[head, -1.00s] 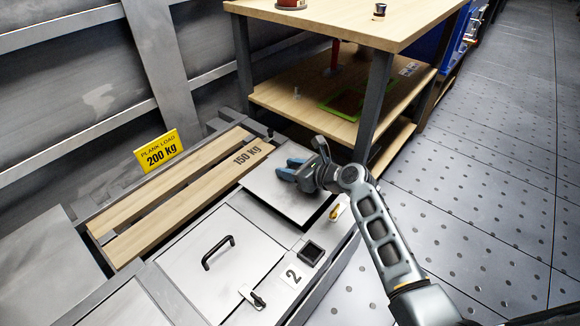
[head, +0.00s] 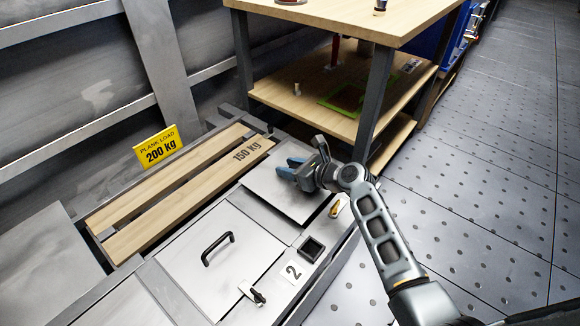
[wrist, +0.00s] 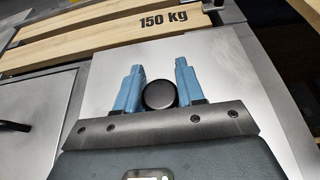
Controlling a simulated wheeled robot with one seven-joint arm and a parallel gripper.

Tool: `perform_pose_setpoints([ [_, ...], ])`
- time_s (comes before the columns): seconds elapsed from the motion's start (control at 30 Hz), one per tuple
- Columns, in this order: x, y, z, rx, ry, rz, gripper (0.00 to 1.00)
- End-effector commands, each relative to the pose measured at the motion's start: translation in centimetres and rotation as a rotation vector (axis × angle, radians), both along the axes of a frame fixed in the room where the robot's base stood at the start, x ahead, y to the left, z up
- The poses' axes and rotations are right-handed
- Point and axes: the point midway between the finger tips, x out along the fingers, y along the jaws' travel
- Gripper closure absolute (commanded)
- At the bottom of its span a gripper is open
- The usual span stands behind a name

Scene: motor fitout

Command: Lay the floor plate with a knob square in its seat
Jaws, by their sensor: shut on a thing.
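The floor plate (head: 297,204) is a flat bare-metal square in the head view, at the far end of the floor frame, beyond the hatch with the black handle. It lies level or nearly so over its seat; I cannot tell whether it is fully down. In the wrist view the plate (wrist: 228,75) spreads under my gripper. Its round black knob (wrist: 160,95) stands between the two blue fingers. My gripper (wrist: 158,84) is shut on the knob, and in the head view my gripper (head: 289,168) hides the knob. The seat's edges are mostly covered.
Wooden planks marked 150 kg (head: 190,203) run along the plate's left side. A hatch with a black handle (head: 218,248) lies nearer. A wooden shelf table (head: 375,90) stands close behind the plate. Perforated floor at right is open.

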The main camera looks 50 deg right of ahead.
Motion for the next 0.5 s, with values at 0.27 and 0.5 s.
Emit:
perform_pose_setpoints([
  [0.27, 0.1, 0.0, -0.6, -0.001, -0.003, 0.0, 1.0],
  [0.5, 0.1, 0.0, -1.3, 0.0, -0.003, 0.0, 1.0],
])
